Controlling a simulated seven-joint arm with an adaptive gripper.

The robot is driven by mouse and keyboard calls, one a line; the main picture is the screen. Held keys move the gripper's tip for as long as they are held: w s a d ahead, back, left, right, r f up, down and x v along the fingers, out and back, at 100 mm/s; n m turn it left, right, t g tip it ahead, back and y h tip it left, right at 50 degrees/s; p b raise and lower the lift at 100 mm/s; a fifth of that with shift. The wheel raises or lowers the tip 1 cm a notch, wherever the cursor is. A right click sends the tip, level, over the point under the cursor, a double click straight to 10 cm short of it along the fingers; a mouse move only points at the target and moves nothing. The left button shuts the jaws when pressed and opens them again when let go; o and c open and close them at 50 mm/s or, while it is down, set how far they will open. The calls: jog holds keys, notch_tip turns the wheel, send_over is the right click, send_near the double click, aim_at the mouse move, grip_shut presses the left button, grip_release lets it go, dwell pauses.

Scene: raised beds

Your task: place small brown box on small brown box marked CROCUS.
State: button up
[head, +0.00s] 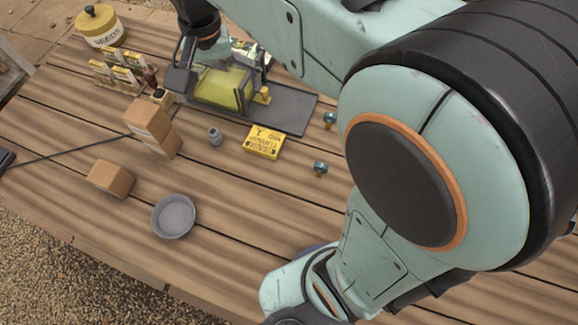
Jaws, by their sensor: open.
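In the head view, one small brown box (148,117) sits on top of another brown box (167,143) left of the table's middle. The upper box is slightly skewed on the lower one. A third small brown box (110,178) lies alone nearer the front left. I cannot read a CROCUS mark on any of them. My gripper (212,78) is at the top of the view, right of and behind the stack. It is open, apart from the boxes, and over or beside a yellow-green block. Its fingers partly blend with the dark things there.
My arm covers the right side.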

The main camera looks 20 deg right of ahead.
jog(key=s+d+f+n, duration=0.2)
jog(key=s+f, duration=0.1)
jog(key=s, duration=0.5)
jog(key=s+d+f+n, duration=0.1)
jog(key=s+f+n, duration=0.1)
jog(key=s, duration=0.7)
jog(key=shift+d+f+y, duration=0.3)
jog(key=shift+d+f, duration=0.05)
jog(key=shift+f, duration=0.3)
